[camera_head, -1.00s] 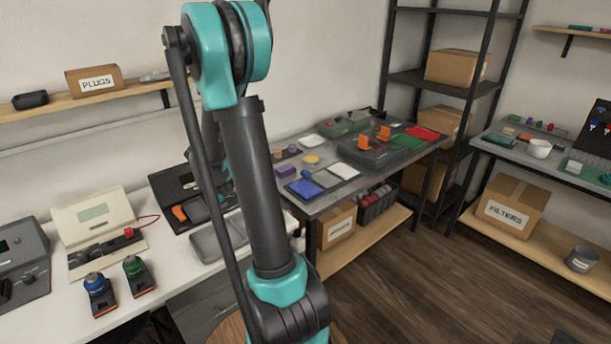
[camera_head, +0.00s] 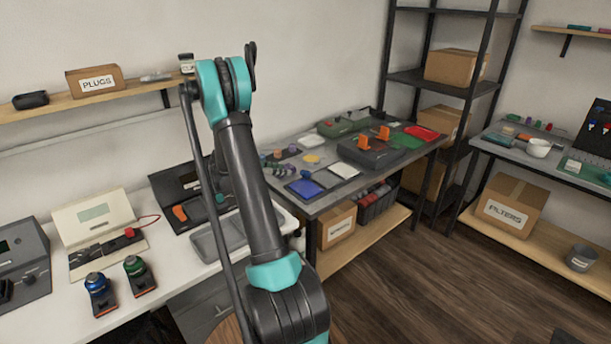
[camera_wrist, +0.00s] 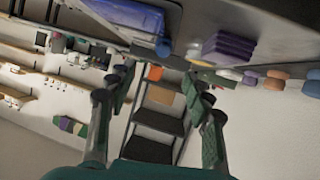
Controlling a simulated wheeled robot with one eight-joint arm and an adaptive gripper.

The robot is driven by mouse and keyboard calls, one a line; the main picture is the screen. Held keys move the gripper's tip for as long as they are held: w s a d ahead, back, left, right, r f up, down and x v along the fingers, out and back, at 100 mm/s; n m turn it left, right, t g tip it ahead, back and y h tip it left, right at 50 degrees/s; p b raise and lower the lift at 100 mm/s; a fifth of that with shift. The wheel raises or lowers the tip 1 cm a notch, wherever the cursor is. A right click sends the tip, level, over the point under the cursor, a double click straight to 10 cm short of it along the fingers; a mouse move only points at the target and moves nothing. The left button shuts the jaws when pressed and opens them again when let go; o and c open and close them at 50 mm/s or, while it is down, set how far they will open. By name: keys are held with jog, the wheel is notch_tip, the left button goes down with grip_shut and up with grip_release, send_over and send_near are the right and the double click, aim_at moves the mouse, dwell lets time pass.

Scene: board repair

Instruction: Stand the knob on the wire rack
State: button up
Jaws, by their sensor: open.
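My gripper (camera_wrist: 160,82) is open in the wrist view, its fingers apart with nothing between them. In the head view its tip is beside the middle table, partly hidden behind my arm, and hard to make out. Small round knob-like pieces lie on that table, including a purple one (camera_head: 293,148). The wrist view shows the table edge from a tilted angle, with a purple piece (camera_wrist: 250,78) and an orange piece (camera_wrist: 273,82) right of the fingers. I cannot tell which is the knob. I cannot clearly make out the wire rack.
The middle table also holds a blue tray (camera_head: 305,187), a white tray (camera_head: 343,170) and a dark box with orange clips (camera_head: 368,152). A white bench on the left carries devices and a grey tray (camera_head: 208,243).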

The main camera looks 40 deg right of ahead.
aim_at(301, 172)
jog(key=x, duration=0.5)
jog(key=shift+d+f, duration=0.1)
jog(key=shift+f+x, duration=0.15)
jog(key=shift+x, duration=1.15)
jog(key=shift+f+x, duration=0.15)
jog(key=shift+x, duration=1.15)
jog(key=shift+w, duration=0.15)
jog(key=shift+c, duration=0.6)
jog(key=c, duration=1)
jog(key=shift+o, duration=0.2)
